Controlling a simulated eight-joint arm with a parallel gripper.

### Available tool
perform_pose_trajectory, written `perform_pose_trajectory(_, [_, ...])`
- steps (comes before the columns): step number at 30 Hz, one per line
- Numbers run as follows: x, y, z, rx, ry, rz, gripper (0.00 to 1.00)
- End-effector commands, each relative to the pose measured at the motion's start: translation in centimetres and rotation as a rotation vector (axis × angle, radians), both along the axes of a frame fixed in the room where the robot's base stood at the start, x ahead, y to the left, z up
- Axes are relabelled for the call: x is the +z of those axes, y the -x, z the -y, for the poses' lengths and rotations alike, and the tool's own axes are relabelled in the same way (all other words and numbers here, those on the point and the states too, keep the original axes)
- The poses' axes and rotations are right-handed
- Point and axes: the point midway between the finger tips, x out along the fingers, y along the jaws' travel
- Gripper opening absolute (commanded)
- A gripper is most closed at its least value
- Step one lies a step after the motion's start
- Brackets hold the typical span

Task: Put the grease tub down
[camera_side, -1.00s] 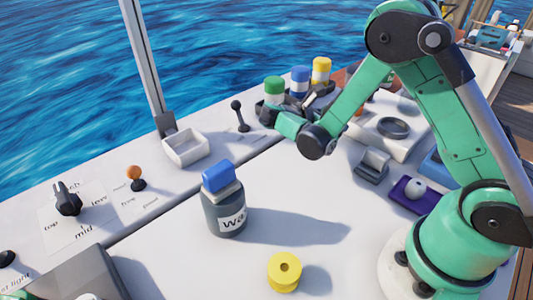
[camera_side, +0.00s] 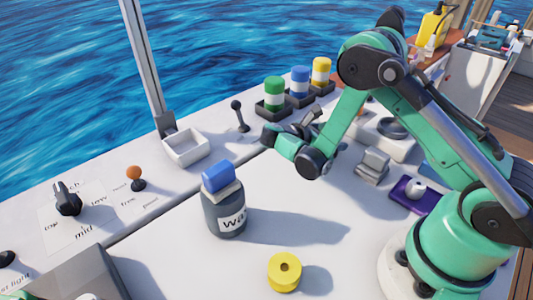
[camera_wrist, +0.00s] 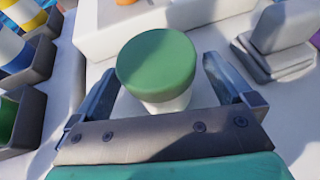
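The grease tub (camera_wrist: 157,68) appears to be the round tub with a green lid and pale body in the middle of the wrist view. It stands upright between the two fingers of my gripper (camera_wrist: 160,66). The fingers are spread, with a clear gap on the right side of the lid and the left fingertip close to its edge. In the side view my gripper (camera_side: 300,128) is low over the white deck, and I cannot make out the tub there behind my arm. The tub's underside is hidden.
Green (camera_side: 274,93), blue (camera_side: 300,80) and yellow (camera_side: 321,71) containers stand in dark holders at the back. A grey stepped block (camera_side: 372,165) is right of my gripper. A dark jar with a blue top (camera_side: 225,205) and a yellow spool (camera_side: 284,272) stand in front.

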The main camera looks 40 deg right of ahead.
Motion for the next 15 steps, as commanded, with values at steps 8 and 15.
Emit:
perform_pose_trajectory(8, [0.2, -0.2, -0.6, 0.003, 0.0, 0.0, 1.0])
perform_pose_trajectory(15, [1.5, -0.8, -3.9, 0.004, 0.0, -0.001, 1.0])
